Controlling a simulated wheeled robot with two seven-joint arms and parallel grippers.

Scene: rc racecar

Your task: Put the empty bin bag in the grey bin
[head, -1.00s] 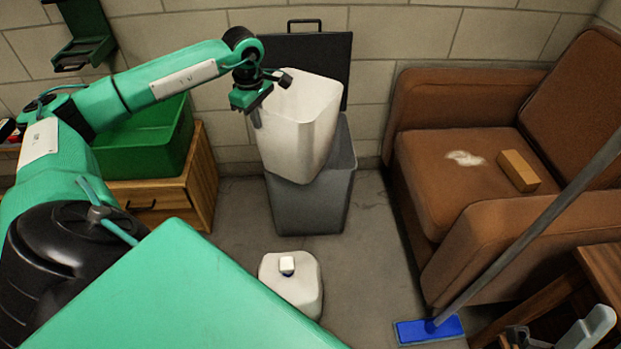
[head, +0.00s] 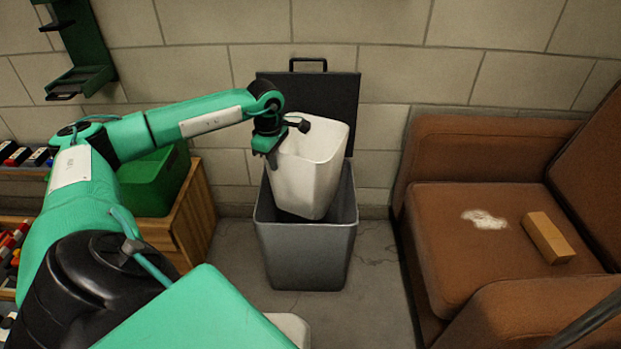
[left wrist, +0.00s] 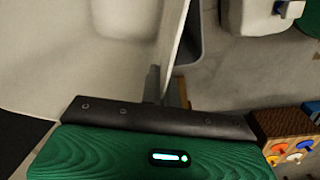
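The empty bin bag (head: 312,175) is white, stiff and open at the top. It hangs slightly tilted, its lower end in the mouth of the grey bin (head: 305,262) and its upper part above the rim. The bin stands on the floor against the wall, its dark lid (head: 310,92) raised behind. My left gripper (head: 268,152) is at the bag's upper left edge. In the left wrist view the fingers (left wrist: 160,88) are closed on the wall of the bag (left wrist: 75,50). My right gripper is not in view.
A green box (head: 150,185) on a wooden cabinet (head: 198,215) stands left of the bin. A brown sofa (head: 440,225) with a tan block (head: 548,238) stands at right. A white jug (head: 293,328) is on the floor in front, partly hidden by my body.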

